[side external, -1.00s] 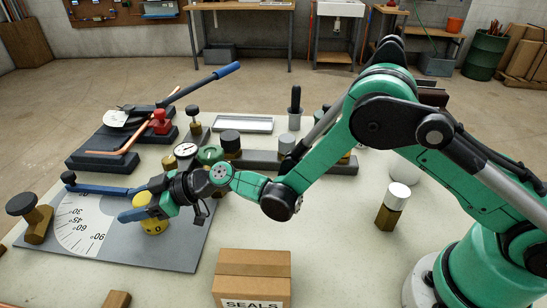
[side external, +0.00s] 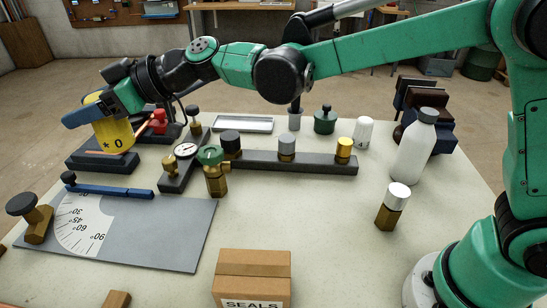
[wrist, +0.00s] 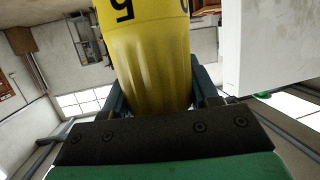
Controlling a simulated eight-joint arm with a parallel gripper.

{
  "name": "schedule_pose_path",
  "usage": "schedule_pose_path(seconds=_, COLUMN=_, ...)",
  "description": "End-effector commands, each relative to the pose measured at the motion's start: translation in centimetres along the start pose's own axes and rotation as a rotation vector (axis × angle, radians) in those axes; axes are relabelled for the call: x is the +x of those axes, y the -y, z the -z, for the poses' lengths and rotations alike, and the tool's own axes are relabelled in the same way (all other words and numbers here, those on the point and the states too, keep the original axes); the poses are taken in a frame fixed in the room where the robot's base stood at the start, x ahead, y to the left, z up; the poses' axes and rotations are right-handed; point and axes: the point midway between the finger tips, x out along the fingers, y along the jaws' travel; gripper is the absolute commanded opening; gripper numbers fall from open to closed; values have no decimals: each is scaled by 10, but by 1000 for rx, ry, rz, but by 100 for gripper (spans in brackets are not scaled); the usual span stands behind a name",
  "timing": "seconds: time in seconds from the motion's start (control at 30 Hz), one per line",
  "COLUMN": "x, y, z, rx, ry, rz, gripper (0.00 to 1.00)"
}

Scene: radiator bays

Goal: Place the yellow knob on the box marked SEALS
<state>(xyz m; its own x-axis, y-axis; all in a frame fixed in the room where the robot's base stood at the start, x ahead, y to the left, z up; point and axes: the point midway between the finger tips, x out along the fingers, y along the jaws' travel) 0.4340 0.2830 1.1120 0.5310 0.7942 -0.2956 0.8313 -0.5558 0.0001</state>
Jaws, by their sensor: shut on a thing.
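The yellow knob (side external: 115,134), with black marks on its side, is in my gripper (side external: 100,112) at the left of the side view. My gripper is shut on it and holds it up in the air above the table. In the wrist view the knob (wrist: 150,65) fills the upper middle, between the two fingers. The box marked SEALS (side external: 252,278) is a closed brown carton at the front middle of the table, well to the right of and nearer than the knob. Its top is bare.
A grey plate with an angle scale (side external: 160,235) lies front left. A dark rail with several knobs (side external: 285,160) crosses the middle, beside a green-handled brass valve (side external: 214,170). A white bottle (side external: 415,148) and a white-capped brass piece (side external: 392,207) stand right. The table around the box is mostly clear.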

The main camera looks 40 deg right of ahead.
Motion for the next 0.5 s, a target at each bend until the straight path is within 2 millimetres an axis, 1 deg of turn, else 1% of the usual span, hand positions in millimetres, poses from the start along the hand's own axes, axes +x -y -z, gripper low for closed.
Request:
schedule_pose_path(seconds=0.03, x=-2, y=0, z=5, rx=0, ry=0, rz=1, gripper=0)
schedule_pose_path(seconds=0.13, x=-10, y=5, z=12, rx=-8, ry=0, rz=29, gripper=0)
schedule_pose_path(seconds=0.23, x=-27, y=22, z=18, rx=-34, ry=-1, rz=116, gripper=0)
schedule_pose_path(seconds=0.37, x=-64, y=58, z=24, rx=-92, ry=-1, rz=302, gripper=0)
schedule_pose_path(seconds=0.4, x=-78, y=70, z=25, rx=-112, ry=-2, rz=365, gripper=0)
schedule_pose_path(seconds=0.5, x=-110, y=98, z=29, rx=-159, ry=-3, rz=513, gripper=0)
